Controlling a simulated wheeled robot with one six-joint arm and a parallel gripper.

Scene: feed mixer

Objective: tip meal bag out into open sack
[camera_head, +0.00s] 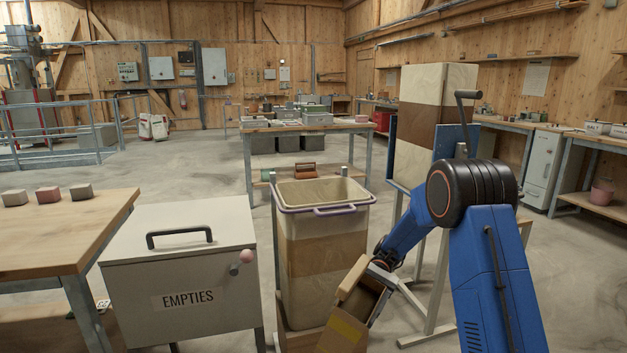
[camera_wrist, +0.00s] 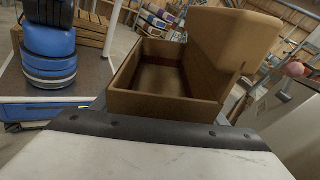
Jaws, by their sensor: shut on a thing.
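The meal bag (camera_head: 344,325) is a brown, box-like bag with a yellow band, at the bottom of the head view. My gripper (camera_head: 382,274) is shut on it near its top edge, and the bag looks tilted. In the wrist view the meal bag (camera_wrist: 150,103) has its mouth open and its flap folded up at the right. Its inside is brown; I cannot tell how much meal is in it. The open sack (camera_head: 326,234) stands upright, beige with a tan band and a purple-edged rim, left of and beyond the bag. The bag is apart from its mouth.
A lidded grey bin marked EMPTIES (camera_head: 184,270) stands left of the sack. A wooden table (camera_head: 60,232) with small blocks is at far left. A tall banded sack (camera_head: 420,125) on a blue stand is behind my arm. A bench (camera_head: 300,128) with boxes stands behind.

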